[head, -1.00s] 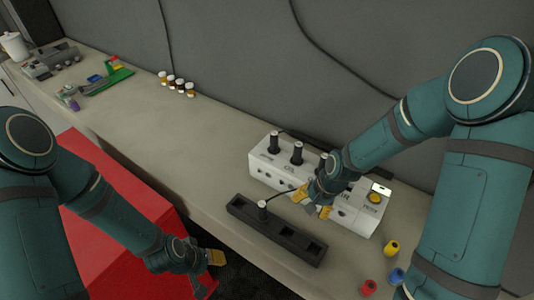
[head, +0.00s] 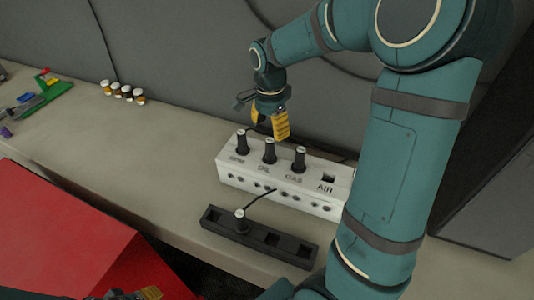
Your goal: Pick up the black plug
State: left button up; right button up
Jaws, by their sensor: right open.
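Several black plugs are in view. Three stand upright in the top of the white box (head: 234,172): the RPM plug (head: 242,144), the OIL plug (head: 270,152) and the GAS plug (head: 300,160). Another black plug (head: 241,222) stands in the black tray (head: 213,219) in front, with a dark cable or rod rising from it to the right. My right gripper (head: 269,122) is open and empty, pointing down just above and behind the OIL plug, apart from it.
The AIR socket (head: 328,179) on the box looks empty. Small bottles (head: 125,93) stand by the grey wall at the back. A green tool (head: 50,92) lies at far left. A red cabinet (head: 60,230) stands in front. The bench left of the box is clear.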

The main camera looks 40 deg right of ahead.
aim_at(270, 149)
notch_tip(270, 149, down, 3)
jog(key=shift+f, duration=0.2)
jog(key=shift+w+d+f+b, duration=0.15)
jog(key=shift+f+b, duration=0.25)
jog(key=shift+f, duration=2.3)
grip_shut()
